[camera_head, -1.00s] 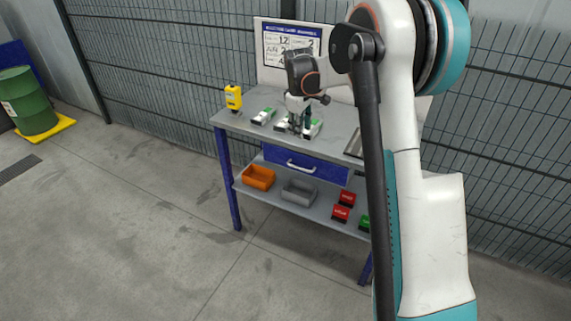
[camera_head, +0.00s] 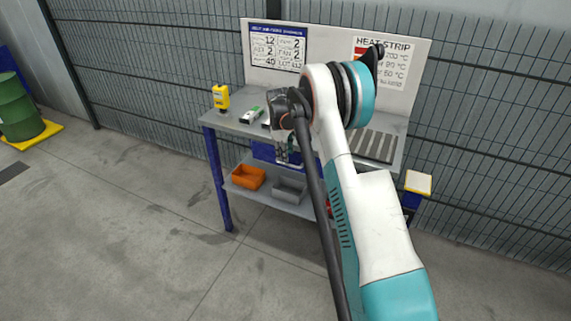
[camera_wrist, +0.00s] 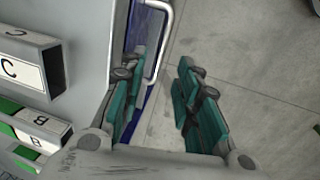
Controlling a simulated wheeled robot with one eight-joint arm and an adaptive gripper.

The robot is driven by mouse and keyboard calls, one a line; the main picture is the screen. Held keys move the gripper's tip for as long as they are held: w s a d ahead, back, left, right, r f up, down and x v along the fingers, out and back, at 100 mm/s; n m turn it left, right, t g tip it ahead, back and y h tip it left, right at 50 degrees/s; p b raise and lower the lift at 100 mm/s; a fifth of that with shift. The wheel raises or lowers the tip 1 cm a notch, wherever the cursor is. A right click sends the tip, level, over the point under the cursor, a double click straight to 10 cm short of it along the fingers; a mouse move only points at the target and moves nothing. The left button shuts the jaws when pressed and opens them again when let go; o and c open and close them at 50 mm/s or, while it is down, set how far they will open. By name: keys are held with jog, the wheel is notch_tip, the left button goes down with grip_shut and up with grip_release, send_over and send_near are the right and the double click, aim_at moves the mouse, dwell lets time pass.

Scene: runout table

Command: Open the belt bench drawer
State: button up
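The belt bench (camera_head: 232,122) stands against the mesh fence. Its blue drawer (camera_head: 262,152) is under the worktop, partly hidden by my arm and gripper. The drawer front (camera_wrist: 150,28) also shows in the wrist view, with its pale bar handle (camera_wrist: 168,40) standing out from it. My gripper (camera_head: 287,158) is at the drawer front, just below the worktop edge. In the wrist view my gripper (camera_wrist: 160,115) is open, its two teal-padded fingers apart. The handle lies ahead, toward the gap between them; I cannot tell whether it is touched.
A yellow device (camera_head: 221,97) and green-and-white boxes (camera_head: 252,115) stand on the worktop. An orange bin (camera_head: 248,176) and a grey bin (camera_head: 289,189) sit on the lower shelf. A labelled box (camera_wrist: 32,65) is close left in the wrist view. Floor in front is free.

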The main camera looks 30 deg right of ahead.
aim_at(286, 164)
jog(key=f, duration=0.1)
jog(key=f+b, duration=0.1)
jog(key=f, duration=0.3)
jog(key=shift+w+d, duration=0.3)
jog(key=shift+d, duration=0.05)
grip_shut()
